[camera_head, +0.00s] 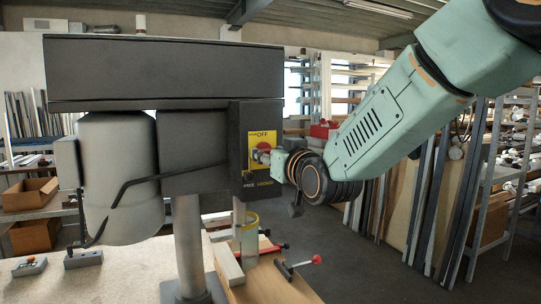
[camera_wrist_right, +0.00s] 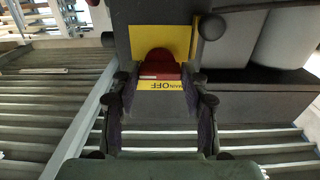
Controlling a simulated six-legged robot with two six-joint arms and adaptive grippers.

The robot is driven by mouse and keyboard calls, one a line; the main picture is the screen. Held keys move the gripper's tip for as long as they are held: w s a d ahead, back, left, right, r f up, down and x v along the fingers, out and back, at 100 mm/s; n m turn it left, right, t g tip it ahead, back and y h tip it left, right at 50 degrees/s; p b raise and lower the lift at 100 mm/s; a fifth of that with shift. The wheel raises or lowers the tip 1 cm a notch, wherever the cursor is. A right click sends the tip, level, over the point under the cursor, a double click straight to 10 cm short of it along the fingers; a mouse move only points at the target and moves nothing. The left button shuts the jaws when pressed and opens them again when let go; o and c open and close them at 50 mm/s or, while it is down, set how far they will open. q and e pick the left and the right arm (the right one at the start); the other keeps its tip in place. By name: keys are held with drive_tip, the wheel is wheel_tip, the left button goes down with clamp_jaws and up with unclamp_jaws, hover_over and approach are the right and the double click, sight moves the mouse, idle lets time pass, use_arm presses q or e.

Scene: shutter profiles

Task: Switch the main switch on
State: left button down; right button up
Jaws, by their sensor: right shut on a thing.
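The main switch is a red knob (camera_wrist_right: 158,62) on a yellow plate (camera_wrist_right: 177,38) marked "MAIN OFF". The plate (camera_head: 262,137) is on the side of the dark machine head (camera_head: 165,75); its red knob (camera_head: 262,155) is partly hidden by my right gripper (camera_head: 273,158). My right arm comes in from the upper right, and the gripper reaches the plate from the right. In the right wrist view the fingers (camera_wrist_right: 160,80) are on either side of the red knob, shut on it. The knob's exact turn angle is hard to read. My left gripper is not in view.
A grey motor (camera_head: 115,180) hangs at the machine's left, and a column (camera_head: 189,240) stands below the head. A lever with a red ball (camera_head: 317,260) sticks out over the wooden table. Long profiles (camera_head: 425,200) lean on racks at the right. Dark floor is free between.

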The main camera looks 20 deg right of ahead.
drive_tip(key=shift+f, duration=0.15)
drive_tip(key=o, duration=1.2)
drive_tip(key=shift+s, duration=0.15)
drive_tip(key=shift+c, duration=0.2)
wheel_tip(320, 180, up, 10)
drive_tip(key=shift+f, duration=0.15)
drive_tip(key=shift+r, duration=0.25)
